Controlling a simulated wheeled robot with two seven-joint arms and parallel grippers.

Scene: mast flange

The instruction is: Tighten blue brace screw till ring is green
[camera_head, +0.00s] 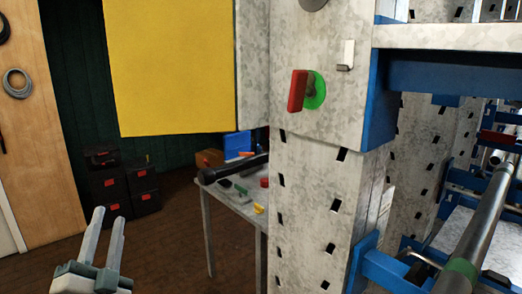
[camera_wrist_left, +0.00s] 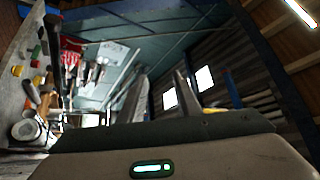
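A red handle (camera_head: 298,90) sticks out of the galvanized metal post, with a green ring (camera_head: 317,90) around its base. A blue brace (camera_head: 381,108) is fixed to the post just to the right of it. My left gripper (camera_head: 107,238) is low at the left in the head view, well apart from the handle and post. Its two fingers are spread with nothing between them, and they also show apart in the left wrist view (camera_wrist_left: 158,95). The right gripper is not in view.
The perforated post (camera_head: 310,185) stands in the centre. A yellow panel (camera_head: 170,65) hangs at upper left. Behind is a table (camera_head: 228,198) with small tools and a black bar (camera_head: 232,171). Blue framing and a grey pipe (camera_head: 490,215) fill the right. Floor is open at lower left.

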